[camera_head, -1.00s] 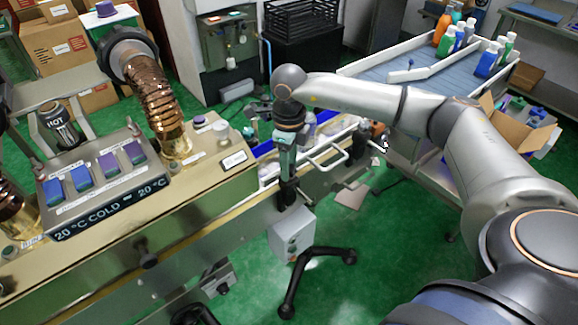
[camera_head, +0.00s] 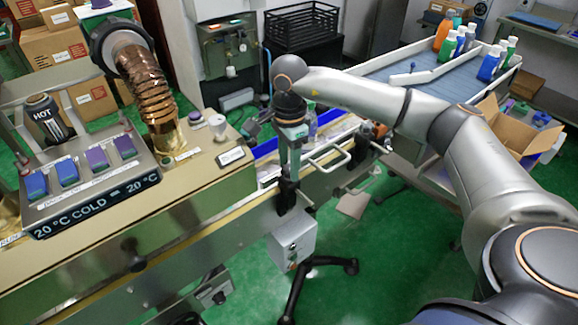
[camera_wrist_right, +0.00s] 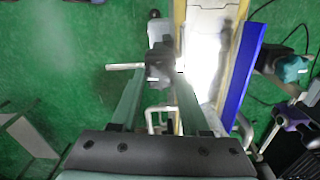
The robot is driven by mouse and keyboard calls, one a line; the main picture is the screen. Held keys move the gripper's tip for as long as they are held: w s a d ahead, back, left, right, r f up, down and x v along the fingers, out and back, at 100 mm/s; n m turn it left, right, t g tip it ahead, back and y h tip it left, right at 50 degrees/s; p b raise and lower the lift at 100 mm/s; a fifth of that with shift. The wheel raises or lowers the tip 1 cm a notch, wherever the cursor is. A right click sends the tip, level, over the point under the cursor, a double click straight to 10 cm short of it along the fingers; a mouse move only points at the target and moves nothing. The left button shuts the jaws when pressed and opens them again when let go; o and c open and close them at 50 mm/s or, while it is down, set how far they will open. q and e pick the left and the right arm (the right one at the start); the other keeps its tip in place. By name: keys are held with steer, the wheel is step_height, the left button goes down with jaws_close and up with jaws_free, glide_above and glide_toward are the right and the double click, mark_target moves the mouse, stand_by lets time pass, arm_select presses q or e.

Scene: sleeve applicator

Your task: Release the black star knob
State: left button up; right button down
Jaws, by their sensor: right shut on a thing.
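My right gripper (camera_head: 290,172) points down at the front edge of the conveyor, with its green fingers around a black star knob (camera_head: 287,195). In the right wrist view, the dark knob (camera_wrist_right: 158,66) sits between the far ends of the two fingers (camera_wrist_right: 160,84), and its shape is blurred and partly hidden. The gripper is shut on it. The knob is at a black bracket beside the conveyor rail. My left gripper is in neither view.
Pale guide rods (camera_head: 330,150) stick out right of the gripper. A grey control box (camera_head: 292,243) hangs below. The steel machine with a copper hose (camera_head: 150,90) stands left. A blue conveyor edge (camera_wrist_right: 242,70) runs beside the fingers.

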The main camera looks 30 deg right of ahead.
steer(key=shift+n, duration=0.9)
steer(key=shift+c, duration=2)
jaws_free()
step_height(320, 180, up, 13)
steer(key=shift+f+b, duration=0.2)
steer(key=shift+b, duration=0.25)
steer(key=shift+s, duration=0.1)
